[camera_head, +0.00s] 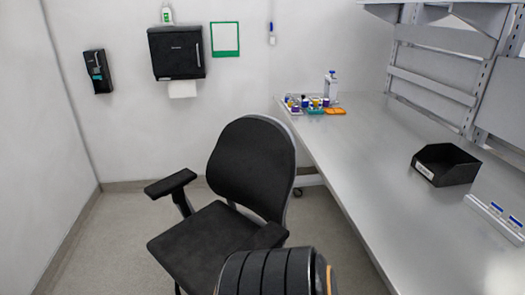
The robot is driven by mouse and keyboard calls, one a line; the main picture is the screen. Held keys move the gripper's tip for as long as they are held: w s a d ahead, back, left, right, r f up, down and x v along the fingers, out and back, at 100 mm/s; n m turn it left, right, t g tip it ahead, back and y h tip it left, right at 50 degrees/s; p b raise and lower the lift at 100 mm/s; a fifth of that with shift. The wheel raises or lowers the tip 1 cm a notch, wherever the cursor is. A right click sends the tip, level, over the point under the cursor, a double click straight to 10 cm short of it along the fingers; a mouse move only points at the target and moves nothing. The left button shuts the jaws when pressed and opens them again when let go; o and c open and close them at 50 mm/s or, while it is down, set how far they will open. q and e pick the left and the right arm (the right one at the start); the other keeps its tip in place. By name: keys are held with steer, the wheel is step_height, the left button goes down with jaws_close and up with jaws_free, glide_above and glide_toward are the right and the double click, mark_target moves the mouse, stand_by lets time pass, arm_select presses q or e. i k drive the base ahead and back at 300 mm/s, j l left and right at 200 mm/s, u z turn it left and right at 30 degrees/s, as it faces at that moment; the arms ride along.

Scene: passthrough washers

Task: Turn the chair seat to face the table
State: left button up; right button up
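A black office chair (205,243) stands on the floor left of the metal table (400,165). Its backrest (251,165) is on the table's side, and its seat extends toward the lower left, so the chair faces away from the table. One armrest (170,183) is at the left; the other (264,236) is at the right, near a ridged black part of my own body at the bottom. That part hides some of the chair's lower right. The chair's base is mostly out of view. Neither of my grippers shows.
On the table are a black bin (445,165), a white rack (498,217), a white bottle (331,86) and several coloured small items at the far end. A dispenser (176,52) hangs on the back wall. Floor left of the chair is clear.

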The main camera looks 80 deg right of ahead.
mark_target(252, 164)
steer(key=z, duration=2.65)
steer(key=k+j+z, duration=0.1)
steer(key=j+z, duration=0.2)
steer(key=k+j+z, duration=0.15)
steer(key=j+z, duration=0.15)
steer(key=j, duration=0.2)
steer(key=k+j+z, duration=0.15)
steer(key=j+z, duration=0.15)
steer(key=j, duration=0.1)
